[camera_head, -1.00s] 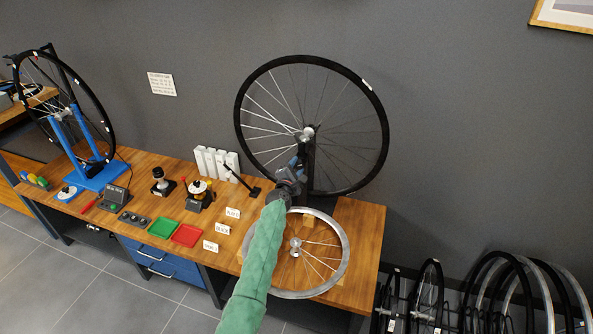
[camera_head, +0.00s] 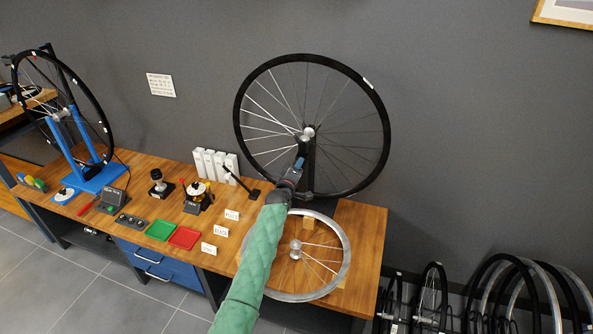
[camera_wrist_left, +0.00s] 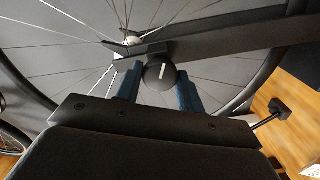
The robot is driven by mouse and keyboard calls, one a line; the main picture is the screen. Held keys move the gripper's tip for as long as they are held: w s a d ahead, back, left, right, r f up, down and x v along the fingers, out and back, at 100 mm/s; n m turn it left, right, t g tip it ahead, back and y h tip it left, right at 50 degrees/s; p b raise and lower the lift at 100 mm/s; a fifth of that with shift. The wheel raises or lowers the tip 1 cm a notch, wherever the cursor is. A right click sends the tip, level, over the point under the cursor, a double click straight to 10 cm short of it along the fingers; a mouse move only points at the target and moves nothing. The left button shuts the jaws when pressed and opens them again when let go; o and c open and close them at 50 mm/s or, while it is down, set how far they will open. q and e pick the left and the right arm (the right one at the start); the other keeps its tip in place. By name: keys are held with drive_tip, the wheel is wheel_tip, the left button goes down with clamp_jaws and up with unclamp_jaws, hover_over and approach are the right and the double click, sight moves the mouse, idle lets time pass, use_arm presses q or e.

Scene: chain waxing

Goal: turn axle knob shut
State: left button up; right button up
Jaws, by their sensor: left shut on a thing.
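The axle knob (camera_wrist_left: 161,73) is a round black knob with a white line mark. In the left wrist view it sits between the two blue fingers of my left gripper (camera_wrist_left: 160,85), which is shut on it; the white mark stands close to upright in that view. The knob is on the black stand (camera_wrist_left: 185,43) beside the wheel hub (camera_wrist_left: 131,40). In the head view my left gripper (camera_head: 299,164) is at the stand just below the hub (camera_head: 308,131) of the upright black wheel (camera_head: 381,105), and hides the knob. My right gripper is out of view.
A silver rim (camera_head: 346,262) lies flat on the wooden bench (camera_head: 368,222) below my left arm. A small black stand (camera_head: 253,193) is left of the gripper; it also shows in the wrist view (camera_wrist_left: 279,107). Green (camera_head: 161,230) and red trays (camera_head: 184,238) lie further left.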

use_arm(q)
drive_tip(key=m+b, duration=0.1)
drive_tip(key=m, duration=0.5)
drive_tip(key=m+b, duration=0.2)
drive_tip(key=m, duration=0.4)
drive_tip(key=shift+s+f+m, duration=0.1)
drive_tip(key=shift+f+m, duration=0.1)
drive_tip(key=shift+m, duration=0.2)
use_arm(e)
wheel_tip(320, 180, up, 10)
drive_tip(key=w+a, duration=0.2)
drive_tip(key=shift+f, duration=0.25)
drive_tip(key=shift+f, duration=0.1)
use_arm(q)
drive_tip(key=o, duration=1)
drive_tip(key=shift+r, duration=0.1)
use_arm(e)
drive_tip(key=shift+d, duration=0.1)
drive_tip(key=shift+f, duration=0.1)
